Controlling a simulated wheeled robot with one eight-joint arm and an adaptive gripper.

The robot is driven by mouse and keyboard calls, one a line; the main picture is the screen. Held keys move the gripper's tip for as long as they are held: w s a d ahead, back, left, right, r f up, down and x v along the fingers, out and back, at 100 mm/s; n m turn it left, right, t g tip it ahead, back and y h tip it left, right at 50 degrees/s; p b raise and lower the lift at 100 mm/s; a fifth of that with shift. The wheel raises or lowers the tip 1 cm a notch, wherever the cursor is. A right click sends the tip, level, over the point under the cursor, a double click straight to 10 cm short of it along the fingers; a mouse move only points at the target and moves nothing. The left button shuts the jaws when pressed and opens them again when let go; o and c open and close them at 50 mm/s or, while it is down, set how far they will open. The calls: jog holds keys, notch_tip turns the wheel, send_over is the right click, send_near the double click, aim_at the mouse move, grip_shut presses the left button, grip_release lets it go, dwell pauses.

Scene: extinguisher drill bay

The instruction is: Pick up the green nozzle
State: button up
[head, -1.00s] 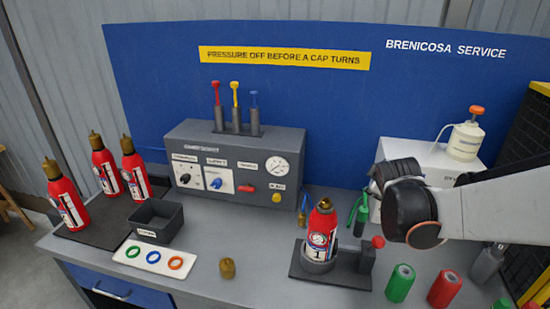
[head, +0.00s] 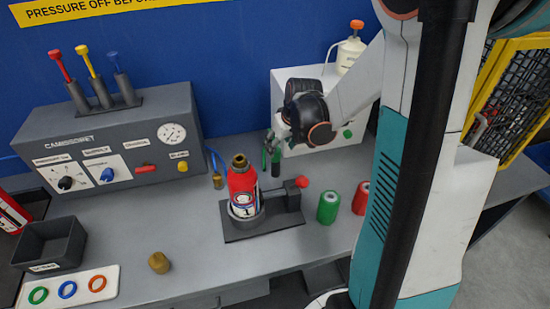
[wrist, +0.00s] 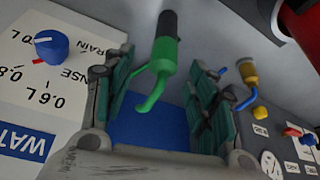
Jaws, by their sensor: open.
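The green nozzle (wrist: 166,55) shows in the wrist view with a dark end and a thin curved green lever or tube. It stands between the two teal-padded fingers of my gripper (wrist: 163,85), with visible gaps on both sides. My gripper is open and does not hold it. In the head view my gripper (head: 281,134) is at the bench behind the extinguisher stand. The nozzle is small there and partly mixed with the fingers, so its exact contact with the bench is hard to tell.
A red extinguisher (head: 242,184) stands in a dark holder (head: 262,226) in front of my gripper. A white dispenser box (head: 352,150) is close on the right. A blue-tubed brass nozzle (wrist: 247,73) is beside the right finger. Green (head: 328,205) and red (head: 361,197) cylinders stand nearby.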

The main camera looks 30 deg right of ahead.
aim_at(275, 161)
jog(key=shift+a+b+x, duration=0.2)
jog(key=shift+b+x, duration=0.8)
jog(key=shift+x, duration=1.85)
jog(key=shift+r, duration=0.15)
jog(key=c, duration=1.2)
